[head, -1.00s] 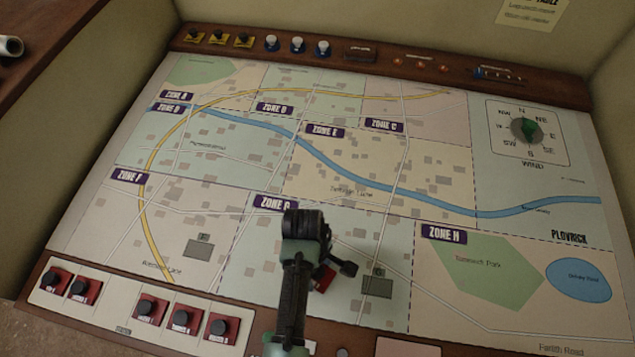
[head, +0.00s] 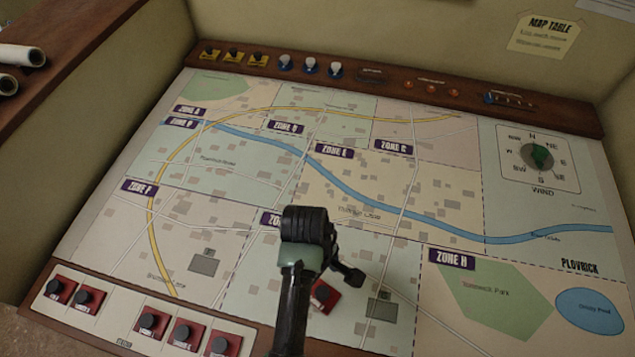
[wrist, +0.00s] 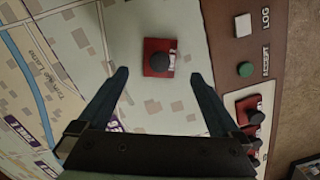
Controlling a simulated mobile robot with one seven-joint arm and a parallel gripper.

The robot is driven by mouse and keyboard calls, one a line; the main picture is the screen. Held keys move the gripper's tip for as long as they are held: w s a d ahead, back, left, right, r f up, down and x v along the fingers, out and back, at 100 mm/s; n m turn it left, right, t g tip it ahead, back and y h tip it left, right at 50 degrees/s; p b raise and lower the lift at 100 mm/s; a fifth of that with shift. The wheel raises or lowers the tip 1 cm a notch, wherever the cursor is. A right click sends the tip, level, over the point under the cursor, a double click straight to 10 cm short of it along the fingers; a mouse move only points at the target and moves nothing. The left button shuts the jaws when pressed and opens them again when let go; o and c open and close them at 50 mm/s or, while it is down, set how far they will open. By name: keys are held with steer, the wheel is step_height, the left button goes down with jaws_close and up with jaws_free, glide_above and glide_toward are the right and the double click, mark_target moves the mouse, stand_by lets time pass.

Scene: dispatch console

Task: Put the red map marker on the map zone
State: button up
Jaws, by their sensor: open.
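A red map marker (wrist: 158,58) with a round black knob and a white label lies on the map in the wrist view. It sits just ahead of my gripper (wrist: 162,78), roughly centred between the two open fingers, with nothing held. In the head view the same red marker (head: 324,296) is on the lower middle of the map (head: 250,245), in the zone G area, partly hidden by my arm. My gripper's fingertips are hard to make out there. The zone G label is mostly covered by my arm.
More red markers with black knobs (head: 151,320) stand on the pale panel along the table's front left edge. A wooden strip (head: 372,75) with knobs and switches runs along the back. Grey building shapes (head: 205,262) are printed flat on the map. The map is otherwise clear.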

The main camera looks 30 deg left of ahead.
steer(key=w+d+r+m+t+y, duration=0.1)
steer(key=w+r+m+t, duration=0.25)
steer(key=w+r, duration=0.6)
steer(key=w+r+m+t+y, duration=0.15)
steer(key=w+r+t, duration=0.3)
steer(key=r, duration=0.95)
steer(key=w+d+r+m+t+y, duration=0.1)
steer(key=w+r+m+t, duration=0.35)
steer(key=r, duration=0.65)
steer(key=s+d+r+m+t, duration=0.2)
steer(key=d+r+t, duration=0.15)
steer(key=r, duration=0.55)
steer(key=s+d+r+m+t+h, duration=0.15)
steer(key=r+t, duration=0.25)
steer(key=r, duration=0.5)
steer(key=s+d+r+m+t, duration=0.1)
steer(key=s+d+r+t, duration=0.2)
steer(key=r, duration=0.7)
steer(key=s+d+r+m+t, duration=0.1)
steer(key=s+r+m+t, duration=0.1)
steer(key=s+r+t, duration=0.2)
step_height(320, 180, up, 4)
steer(key=shift+s+d+f+t+h, duration=0.15)
steer(key=shift+s+d+t+h, duration=0.2)
steer(key=shift+s, duration=0.7)
